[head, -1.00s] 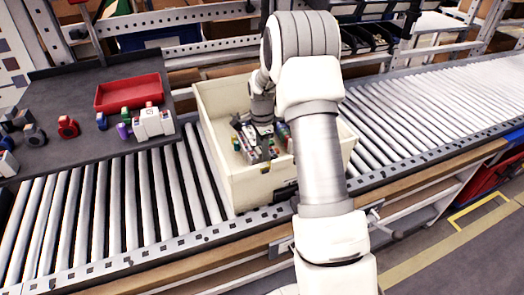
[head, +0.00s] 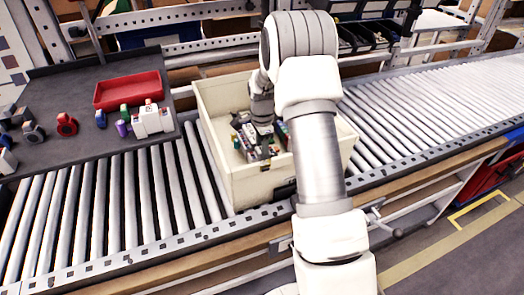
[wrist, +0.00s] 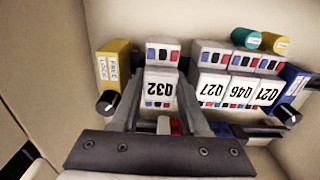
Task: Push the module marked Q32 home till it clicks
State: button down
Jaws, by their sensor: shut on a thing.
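The module marked Q32 (wrist: 162,88) is white and grey with red and blue terminals, its label upside down in the wrist view. It stands in a row of similar modules, with a narrow gap to the module marked Q27 (wrist: 210,90) on its right. My gripper (wrist: 163,110) is shut on the Q32 module, one finger at each side. Whether the module is fully seated is not clear. In the head view my gripper (head: 259,138) is down inside the cream bin (head: 235,190), partly hidden by my arm.
A yellow block (wrist: 114,68) with a black knob stands left of Q32. Modules Q46 (wrist: 240,92) and Q21 (wrist: 268,92) and a blue block (wrist: 294,85) stand right. Teal and yellow cylinders lie behind. The bin walls are close. A red tray (head: 128,92) sits on the grey table.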

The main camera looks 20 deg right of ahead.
jog(key=shift+f, duration=0.4)
dwell(0.7)
jog(key=shift+c, duration=1.6)
grip_release()
notch_tip(320, 180, up, 18)
jog(key=p, duration=0.1)
jog(key=shift+f, duration=0.25)
jog(key=shift+r+p, duration=0.1)
jog(key=shift+p, duration=0.25)
